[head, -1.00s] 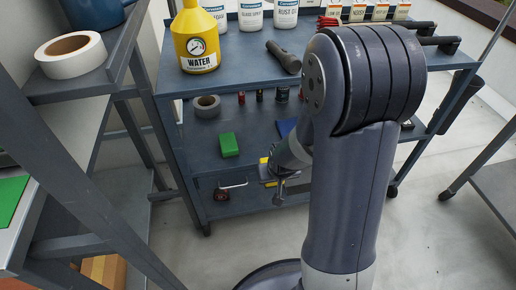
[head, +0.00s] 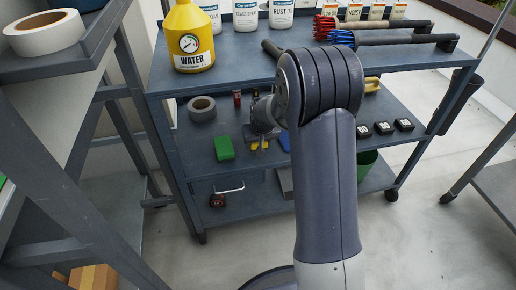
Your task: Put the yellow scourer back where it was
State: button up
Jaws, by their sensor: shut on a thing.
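The yellow scourer (head: 254,148) shows as small yellow patches beneath my gripper (head: 260,146) in the head view. My gripper is shut on it over the middle shelf (head: 200,160) of the blue-grey cart, between a green block (head: 224,148) and a blue item (head: 285,142). Most of the scourer is hidden by the gripper. I cannot tell whether it touches the shelf.
A grey tape roll (head: 201,109) and a small red item (head: 237,98) lie behind on the middle shelf. Several black boxes (head: 384,128) sit at its right. A yellow water bottle (head: 191,38) stands on the top shelf. My arm hides the shelf's centre.

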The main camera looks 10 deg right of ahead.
jog(key=shift+w, duration=0.8)
jog(key=shift+s+f+b, duration=0.15)
jog(key=shift+f+b, duration=0.85)
jog(key=shift+f, duration=0.75)
jog(key=shift+f, duration=0.2)
jog(key=o, duration=1)
jog(key=shift+o, duration=0.2)
jog(key=p+v, duration=0.4)
jog(key=v, duration=0.8)
jog(key=shift+r, duration=0.25)
